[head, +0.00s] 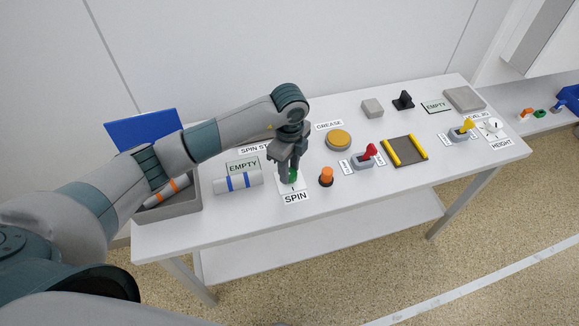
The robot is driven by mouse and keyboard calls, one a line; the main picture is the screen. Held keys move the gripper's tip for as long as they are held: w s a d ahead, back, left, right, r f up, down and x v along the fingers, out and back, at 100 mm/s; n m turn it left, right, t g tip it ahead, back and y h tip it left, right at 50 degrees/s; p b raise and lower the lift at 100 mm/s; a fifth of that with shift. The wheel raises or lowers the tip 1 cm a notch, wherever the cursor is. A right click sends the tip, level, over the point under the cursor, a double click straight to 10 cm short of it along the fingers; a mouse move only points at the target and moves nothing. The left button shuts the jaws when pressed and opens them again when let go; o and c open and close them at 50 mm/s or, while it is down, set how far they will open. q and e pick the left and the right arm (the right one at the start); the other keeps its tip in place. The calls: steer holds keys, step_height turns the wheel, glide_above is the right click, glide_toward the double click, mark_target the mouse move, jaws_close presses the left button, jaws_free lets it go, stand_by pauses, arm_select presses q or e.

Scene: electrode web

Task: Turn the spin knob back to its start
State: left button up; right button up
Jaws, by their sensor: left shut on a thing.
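The spin knob (293,177) is a small green knob on a white plate above the SPIN label (296,198). My left gripper (289,176) points down over it and is shut on the knob. The gripper's fingers hide most of the knob, so I cannot tell how far it is turned. My right gripper is not in view.
An orange button (326,177) stands close to the right of the knob. A white roll with blue bands (238,181) lies to its left. A red-handled switch (367,156), a yellow round button (339,140) and a dark tray with yellow bars (404,152) sit further right.

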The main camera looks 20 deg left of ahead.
arm_select(q)
steer(key=n+p, duration=0.1)
steer(key=n, duration=0.3)
steer(key=shift+r+n+p, duration=0.2)
steer(key=shift+n+p, duration=0.15)
steer(key=shift+n, duration=0.05)
steer(key=n+p, duration=0.2)
steer(key=n, duration=0.1)
steer(key=shift+n, duration=0.3)
steer(key=n+p, duration=0.2)
steer(key=n, duration=0.1)
steer(key=shift+s+p, duration=0.1)
steer(key=shift+p, duration=0.3)
steer(key=shift+f+n+p, duration=0.1)
steer(key=shift+n+p, duration=0.7)
steer(key=shift+n, duration=0.1)
steer(key=o, duration=1)
steer(key=shift+o, duration=0.2)
